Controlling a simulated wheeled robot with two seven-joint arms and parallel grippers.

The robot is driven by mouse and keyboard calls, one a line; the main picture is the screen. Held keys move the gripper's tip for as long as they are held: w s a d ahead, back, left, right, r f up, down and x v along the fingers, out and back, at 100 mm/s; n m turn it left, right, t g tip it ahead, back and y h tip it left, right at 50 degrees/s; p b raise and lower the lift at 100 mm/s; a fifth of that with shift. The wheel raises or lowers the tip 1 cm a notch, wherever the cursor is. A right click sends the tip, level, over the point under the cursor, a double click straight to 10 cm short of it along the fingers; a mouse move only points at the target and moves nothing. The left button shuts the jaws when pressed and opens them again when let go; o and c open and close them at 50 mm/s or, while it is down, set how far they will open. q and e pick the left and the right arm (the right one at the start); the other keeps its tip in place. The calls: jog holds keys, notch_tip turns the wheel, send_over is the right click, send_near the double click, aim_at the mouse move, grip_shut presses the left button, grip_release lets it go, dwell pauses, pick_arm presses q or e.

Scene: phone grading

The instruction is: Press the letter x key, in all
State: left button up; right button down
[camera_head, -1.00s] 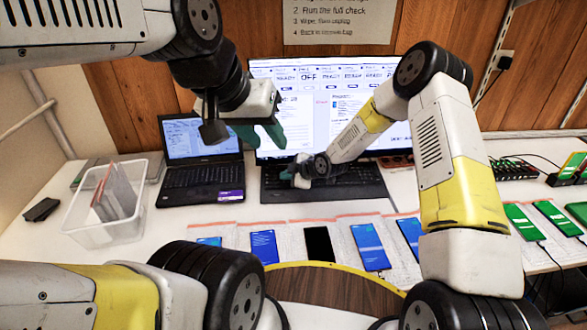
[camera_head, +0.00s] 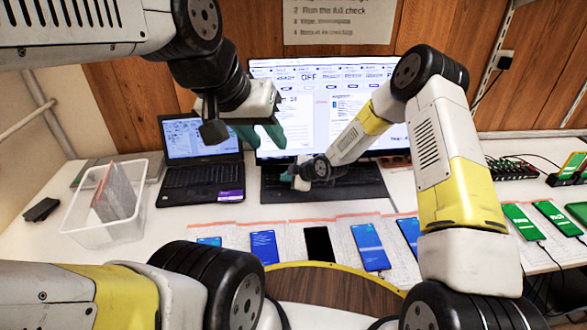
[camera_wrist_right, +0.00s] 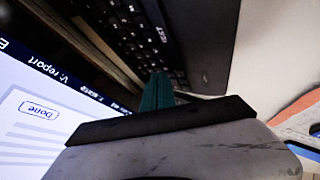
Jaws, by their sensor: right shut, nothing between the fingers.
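A black keyboard (camera_head: 352,190) lies in front of the large lit screen (camera_head: 300,125). Its keys (camera_wrist_right: 130,28) also show in the right wrist view, but their letters are too small to read, so I cannot tell the x key. My right gripper (camera_head: 287,178) is shut and empty, at the left part of the keyboard. In the right wrist view its green fingertips (camera_wrist_right: 157,88) are together at the keys; whether they touch a key I cannot tell. My left gripper (camera_head: 261,138) is open and empty, raised in front of the screen.
A smaller laptop (camera_head: 202,185) stands to the left, beside a clear bin (camera_head: 105,232). Several phones, such as the black one (camera_head: 319,244), lie in a row in front of the keyboard. Green-screened phones (camera_head: 524,222) lie at the right.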

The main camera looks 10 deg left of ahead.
aim_at(287, 186)
jog(key=shift+f, duration=0.35)
dwell(0.6)
dwell(0.3)
jog(key=shift+r, duration=0.8)
jog(key=shift+s+d+r, duration=0.1)
jog(key=shift+s+r, duration=0.05)
jog(key=shift+r, duration=1.1)
jog(key=shift+s+r, duration=0.15)
jog(key=shift+r, duration=1.05)
